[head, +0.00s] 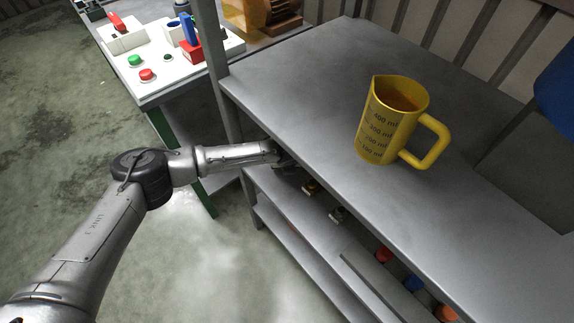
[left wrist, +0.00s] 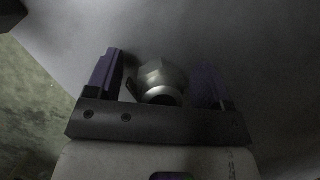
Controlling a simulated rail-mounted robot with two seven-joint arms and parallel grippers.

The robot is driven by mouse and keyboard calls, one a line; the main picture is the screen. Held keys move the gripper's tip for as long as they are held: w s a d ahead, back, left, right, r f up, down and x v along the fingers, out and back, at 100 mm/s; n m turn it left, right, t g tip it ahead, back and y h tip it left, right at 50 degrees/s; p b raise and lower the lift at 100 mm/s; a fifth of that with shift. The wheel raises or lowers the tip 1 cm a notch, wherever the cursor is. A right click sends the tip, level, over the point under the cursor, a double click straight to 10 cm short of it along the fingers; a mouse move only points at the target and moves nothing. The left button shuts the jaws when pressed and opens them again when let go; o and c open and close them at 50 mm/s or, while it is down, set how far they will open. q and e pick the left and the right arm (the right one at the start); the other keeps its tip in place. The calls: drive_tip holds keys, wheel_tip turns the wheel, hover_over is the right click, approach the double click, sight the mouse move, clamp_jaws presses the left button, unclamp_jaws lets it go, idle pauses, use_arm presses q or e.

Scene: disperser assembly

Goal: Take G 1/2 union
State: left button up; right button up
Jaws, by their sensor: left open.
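A silvery metal fitting with a hexagonal part and a round end, which looks like the union (left wrist: 162,78), sits on a grey surface in the left wrist view. My left gripper (left wrist: 160,68) is open, with one dark finger on each side of the fitting. I see a gap at the left finger; the right finger is too dark to judge contact. In the head view my left arm reaches under the grey top board, and the gripper (head: 287,160) is mostly hidden there. The union is not visible in the head view. My right gripper is not in view.
A yellow measuring jug (head: 392,122) stands on the top board (head: 300,75). On the shelf below are a brass-coloured fitting (head: 310,187), a pale fitting (head: 338,214), and red, blue and orange parts. A white panel with buttons (head: 165,62) lies at the back left.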

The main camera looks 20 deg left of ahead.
use_arm(q)
drive_tip(key=c, duration=1.1)
drive_tip(key=shift+r, duration=0.1)
